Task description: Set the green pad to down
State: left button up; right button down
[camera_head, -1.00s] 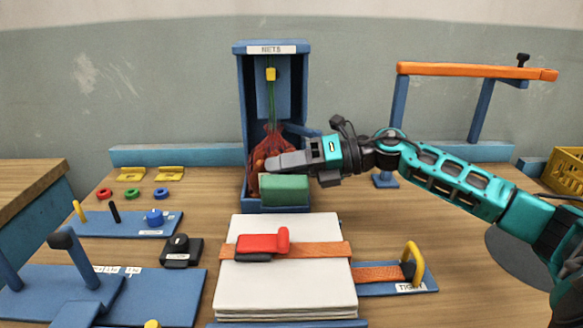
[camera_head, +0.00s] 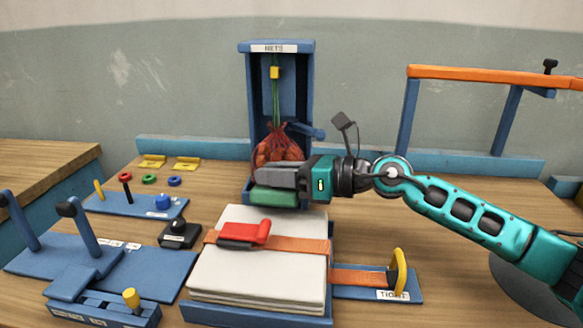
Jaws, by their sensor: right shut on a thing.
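The green pad (camera_head: 273,197) is at the foot of the tall blue stand labelled NETS (camera_head: 248,110), in front of a red net sack (camera_head: 280,147) with orange-brown contents. The pad shows as a low green strip; my right gripper (camera_head: 268,178) covers its upper part. That gripper comes in from the right, with its grey fingers lying across the pad's top, shut on it. The fingertips' exact contact is hidden. My left gripper is not in view.
A stack of white sheets under an orange strap with a red buckle (camera_head: 245,233) lies just in front. The blue lever board (camera_head: 120,260) is at left. An orange-barred frame (camera_head: 480,76) stands at back right.

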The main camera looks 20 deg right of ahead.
jog(key=shift+s+a+f+n+t+b, duration=0.3)
jog(key=shift+s+f+n+b, duration=0.2)
jog(key=shift+n+b, duration=0.45)
jog(key=shift+s+a+n, duration=0.15)
jog(key=shift+s+n, duration=0.05)
jog(key=shift+n, duration=0.45)
jog(key=shift+s+a+f+n+b, duration=0.1)
jog(key=shift+s+n+b, duration=0.1)
jog(key=shift+n+b, duration=0.25)
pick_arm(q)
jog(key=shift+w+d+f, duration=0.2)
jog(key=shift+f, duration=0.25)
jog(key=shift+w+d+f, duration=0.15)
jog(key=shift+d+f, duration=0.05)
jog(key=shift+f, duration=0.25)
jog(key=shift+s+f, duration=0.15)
pick_arm(e)
jog(key=c, duration=0.9)
grip_release()
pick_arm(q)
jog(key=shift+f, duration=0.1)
